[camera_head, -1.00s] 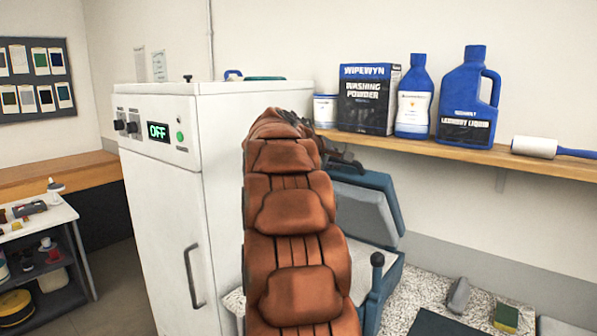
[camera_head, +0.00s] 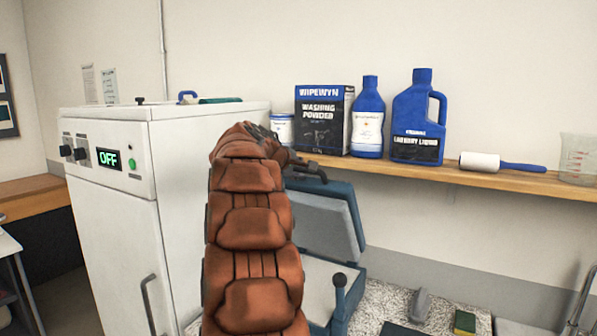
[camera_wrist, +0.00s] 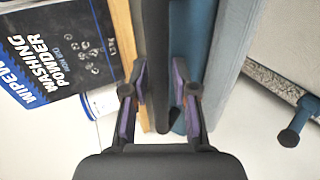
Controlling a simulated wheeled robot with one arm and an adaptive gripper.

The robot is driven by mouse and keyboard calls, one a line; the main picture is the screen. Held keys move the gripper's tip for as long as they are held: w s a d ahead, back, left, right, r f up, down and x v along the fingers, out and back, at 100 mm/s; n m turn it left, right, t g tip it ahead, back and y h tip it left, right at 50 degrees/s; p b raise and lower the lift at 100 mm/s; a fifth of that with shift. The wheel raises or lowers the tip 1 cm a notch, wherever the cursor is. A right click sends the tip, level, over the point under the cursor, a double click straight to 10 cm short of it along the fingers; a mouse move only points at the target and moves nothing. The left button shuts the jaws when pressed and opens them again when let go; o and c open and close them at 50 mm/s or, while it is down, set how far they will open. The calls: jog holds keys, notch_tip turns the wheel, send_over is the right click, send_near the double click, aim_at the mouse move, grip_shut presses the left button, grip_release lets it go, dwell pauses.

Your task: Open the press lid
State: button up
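The press has a teal lid (camera_head: 352,205) with a grey pad (camera_head: 322,230) on its inner side. The lid stands raised and tilted up from the pale lower bed (camera_head: 315,280). My gripper (camera_head: 312,172) is at the lid's upper back edge, mostly hidden by my arm. In the wrist view, my gripper's fingers (camera_wrist: 160,88) are spread apart, with a dark bar (camera_wrist: 156,50) and the lid's teal edge (camera_wrist: 187,35) between or just beyond them. I cannot tell whether they touch.
A wooden shelf (camera_head: 400,172) behind the press holds a washing powder box (camera_head: 322,120), blue bottles (camera_head: 415,115), a tub (camera_head: 283,130) and a lint roller (camera_head: 480,162). A white cabinet (camera_head: 110,220) reading OFF stands left. A sponge (camera_head: 464,322) lies on the speckled counter right.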

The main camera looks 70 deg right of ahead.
jog(key=shift+o, duration=0.9)
jog(key=shift+a, duration=0.1)
jog(key=v, duration=1.1)
jog(key=shift+a+r, duration=0.25)
jog(key=shift+a, duration=0.05)
